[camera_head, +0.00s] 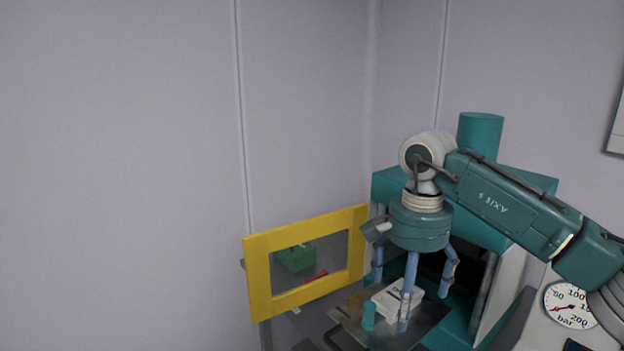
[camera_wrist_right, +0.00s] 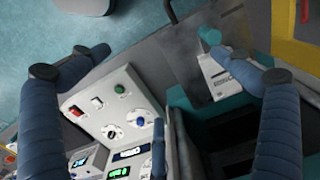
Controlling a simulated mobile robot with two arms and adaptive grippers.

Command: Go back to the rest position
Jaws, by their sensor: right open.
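My right gripper (camera_head: 408,302) hangs fingers down in front of the teal machine (camera_head: 540,184) in the head view. Its blue fingers are spread, with nothing between them. In the right wrist view, my right gripper (camera_wrist_right: 150,85) shows fingers at left, right and bottom. A white block with dark print (camera_head: 391,303) lies on a dark metal plate (camera_head: 343,318) beneath the fingers, and one finger partly covers it. The block also shows in the right wrist view (camera_wrist_right: 218,80), near the right finger. A teal cylinder (camera_head: 368,315) stands by the block. My left gripper is out of view.
A yellow-framed door (camera_head: 258,283) with a clear pane stands open left of the machine. A pressure gauge (camera_head: 568,305) is at lower right. A control panel (camera_wrist_right: 115,115) with knobs and displays lies below the fingers. The wall area at left looks clear.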

